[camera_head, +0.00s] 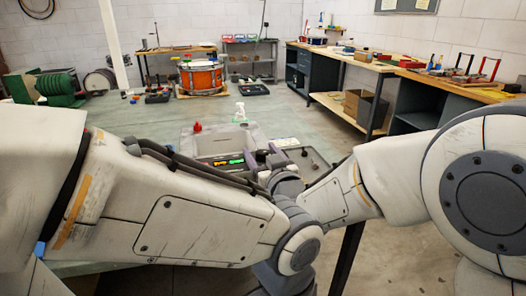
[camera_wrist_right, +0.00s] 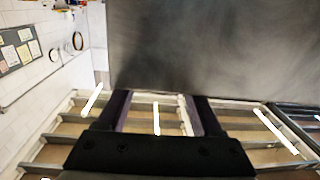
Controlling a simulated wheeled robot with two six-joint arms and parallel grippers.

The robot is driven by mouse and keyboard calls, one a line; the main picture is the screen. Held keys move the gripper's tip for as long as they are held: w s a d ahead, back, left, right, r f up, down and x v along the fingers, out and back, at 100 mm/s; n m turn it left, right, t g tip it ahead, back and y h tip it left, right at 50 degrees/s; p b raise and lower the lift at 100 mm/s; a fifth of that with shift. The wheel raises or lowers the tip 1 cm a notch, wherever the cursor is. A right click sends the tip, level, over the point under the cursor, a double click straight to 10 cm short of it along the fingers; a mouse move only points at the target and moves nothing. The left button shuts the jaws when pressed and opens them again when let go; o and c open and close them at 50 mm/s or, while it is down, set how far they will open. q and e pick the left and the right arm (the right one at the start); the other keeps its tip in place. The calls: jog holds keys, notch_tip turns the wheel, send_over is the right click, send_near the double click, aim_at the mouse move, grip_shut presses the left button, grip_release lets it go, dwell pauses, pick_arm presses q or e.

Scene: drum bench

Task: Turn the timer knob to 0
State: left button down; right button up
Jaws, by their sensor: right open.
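A red-topped item (camera_head: 197,127) and a white spray bottle (camera_head: 240,112) stand behind the machine. A grey tray (camera_head: 312,163) lies at its right. An orange drum (camera_head: 201,78) and workbenches are farther back.

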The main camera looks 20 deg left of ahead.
grip_shut()
